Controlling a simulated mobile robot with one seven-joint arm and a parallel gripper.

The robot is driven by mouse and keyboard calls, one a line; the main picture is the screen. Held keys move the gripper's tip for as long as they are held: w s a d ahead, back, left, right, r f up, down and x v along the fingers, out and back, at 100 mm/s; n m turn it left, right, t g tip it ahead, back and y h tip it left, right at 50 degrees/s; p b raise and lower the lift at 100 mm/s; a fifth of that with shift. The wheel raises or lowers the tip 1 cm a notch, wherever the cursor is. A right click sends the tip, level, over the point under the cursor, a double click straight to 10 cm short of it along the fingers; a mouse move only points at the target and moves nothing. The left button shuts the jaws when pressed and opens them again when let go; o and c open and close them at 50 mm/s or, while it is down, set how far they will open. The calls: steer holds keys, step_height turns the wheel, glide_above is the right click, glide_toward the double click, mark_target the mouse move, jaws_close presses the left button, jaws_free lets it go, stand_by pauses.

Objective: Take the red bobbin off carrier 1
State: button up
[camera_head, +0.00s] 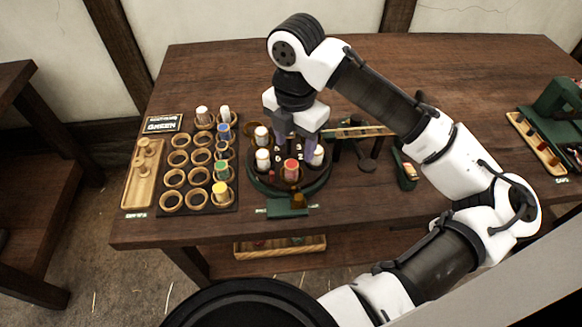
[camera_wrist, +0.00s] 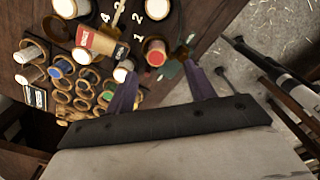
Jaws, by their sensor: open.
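The red bobbin (camera_head: 291,168) stands on the front of a round dark green carrier machine (camera_head: 262,186). In the wrist view the red bobbin (camera_wrist: 155,58) shows from its top, close to a painted number 1. White bobbins stand on the other carriers, including one at the right (camera_head: 318,155) and one at the left (camera_head: 263,158). My gripper (camera_head: 297,145) points down over the machine, behind the red bobbin in the head view. In the wrist view its purple fingers (camera_wrist: 163,75) are apart, with nothing held. The red bobbin lies just beyond the gap between their tips.
A dark rack (camera_head: 195,187) of wooden rings stands left, with white, blue, green and yellow bobbins in some rings. A green block (camera_head: 287,208) projects at the machine's front.

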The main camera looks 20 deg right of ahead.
mark_target(292, 164)
steer(key=shift+w+a+f+p, duration=0.15)
steer(key=shift+f+p, duration=0.25)
steer(key=shift+f, duration=1.4)
steer(key=shift+w+a+f+p, duration=0.1)
steer(key=shift+f+p, duration=0.25)
steer(key=shift+f, duration=1.4)
steer(key=c, duration=1)
steer(key=shift+c, duration=0.2)
steer(key=shift+r, duration=0.15)
